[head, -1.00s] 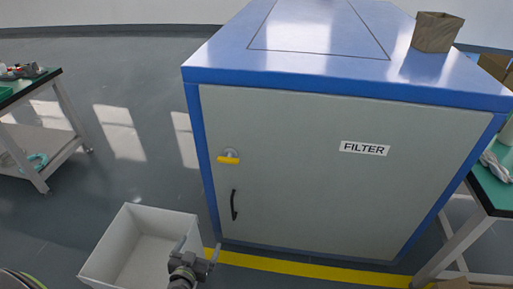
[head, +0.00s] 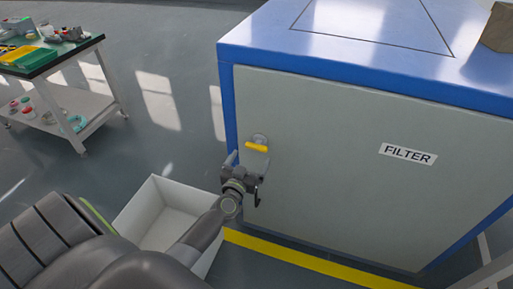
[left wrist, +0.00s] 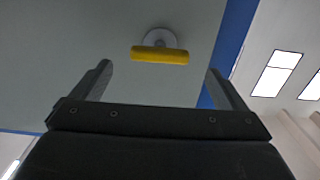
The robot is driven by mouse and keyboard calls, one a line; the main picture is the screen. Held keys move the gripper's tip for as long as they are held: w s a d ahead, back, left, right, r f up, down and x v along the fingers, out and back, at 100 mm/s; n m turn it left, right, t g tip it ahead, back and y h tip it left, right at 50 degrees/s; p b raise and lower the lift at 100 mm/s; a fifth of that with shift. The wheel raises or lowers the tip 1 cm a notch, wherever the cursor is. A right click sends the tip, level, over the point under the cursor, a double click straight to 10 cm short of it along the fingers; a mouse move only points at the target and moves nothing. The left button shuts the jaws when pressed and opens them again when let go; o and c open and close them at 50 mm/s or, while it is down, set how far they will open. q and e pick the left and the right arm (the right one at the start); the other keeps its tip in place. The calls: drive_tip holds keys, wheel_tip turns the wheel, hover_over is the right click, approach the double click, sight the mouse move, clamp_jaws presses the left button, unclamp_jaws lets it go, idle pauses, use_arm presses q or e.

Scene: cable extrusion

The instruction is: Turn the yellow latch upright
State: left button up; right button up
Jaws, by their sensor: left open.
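The yellow latch (head: 256,148) lies roughly level on a round grey mount on the grey door of the blue cabinet. In the left wrist view the latch (left wrist: 160,55) also lies crosswise, ahead of my fingers and between their lines. My left gripper (head: 248,162) is just below the latch in the head view, open and empty. In the left wrist view its fingers (left wrist: 160,82) are spread wide, with a gap to the latch. My right gripper is not in view.
The cabinet door (head: 340,180) bears a FILTER label (head: 408,154). A white bin (head: 150,205) stands on the floor left of the cabinet. A cart (head: 60,65) with tools stands at the far left. A brown box (head: 497,28) sits on the cabinet top.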

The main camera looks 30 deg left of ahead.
sight(255, 149)
use_arm(q)
drive_tip(key=b+x, duration=0.1)
drive_tip(key=x, duration=0.4)
drive_tip(key=shift+w+a+f, duration=0.1)
drive_tip(key=shift+w, duration=0.3)
drive_tip(key=shift+w+a, duration=0.1)
drive_tip(key=shift+w, duration=0.45)
drive_tip(key=shift+c, duration=0.4)
drive_tip(key=c, duration=0.9)
